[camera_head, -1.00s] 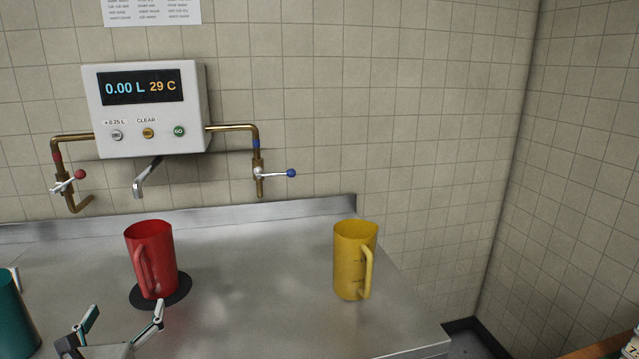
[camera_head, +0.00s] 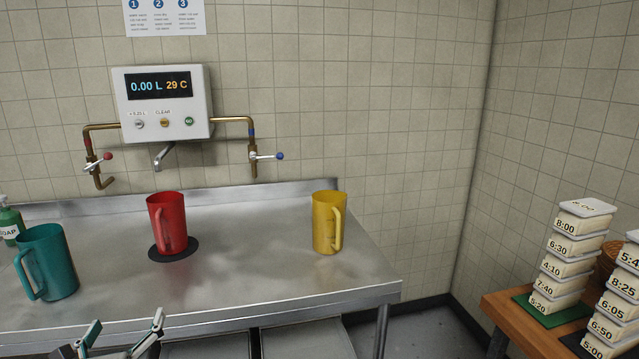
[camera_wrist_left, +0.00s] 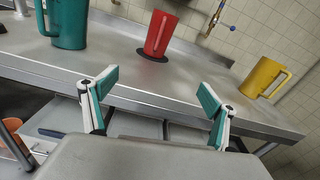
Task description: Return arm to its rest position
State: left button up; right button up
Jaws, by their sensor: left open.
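My left gripper (camera_head: 121,337) is open and empty at the bottom of the head view, in front of the steel counter's front edge. In the left wrist view its two teal-padded fingers (camera_wrist_left: 153,95) stand wide apart with nothing between them. The red jug (camera_head: 168,223) stands upright on a round black mat (camera_head: 186,248) under the spout, beyond the gripper and apart from it. It also shows in the left wrist view (camera_wrist_left: 160,34). My right gripper is in neither view.
A teal jug (camera_head: 52,263) and a soap bottle (camera_head: 10,222) stand at the counter's left, a yellow jug (camera_head: 326,223) at its right. The wall dispenser (camera_head: 163,103) reads 0.00 L, 29 C. Stacked labelled tubs (camera_head: 566,262) stand on a wooden table (camera_head: 497,305) at right.

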pick_arm(q)
jog(key=s+d+f+n+g+h, duration=0.1)
jog(key=s+d+f+n, duration=0.1)
jog(key=d+f+n, duration=0.3)
jog(key=s+d+f+n+g+h, duration=0.1)
jog(key=s+f+n+g+h, duration=0.15)
jog(key=f, duration=0.55)
jog(key=s+d+f+n+g+h, duration=0.1)
jog(key=s+d+f+n, duration=0.1)
jog(key=d+f+n, duration=0.3)
jog(key=s+d+f+n+g+h, duration=0.2)
jog(key=s+d+f+n, duration=0.6)
jog(key=s+f+n, duration=0.4)
jog(key=s+n, duration=0.1)
jog(key=n, duration=0.2)
jog(key=shift+s+d, duration=0.2)
jog(key=shift+s, duration=0.2)
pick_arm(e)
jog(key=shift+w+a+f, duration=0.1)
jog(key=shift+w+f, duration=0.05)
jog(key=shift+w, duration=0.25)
pick_arm(q)
jog(key=shift+f, duration=0.1)
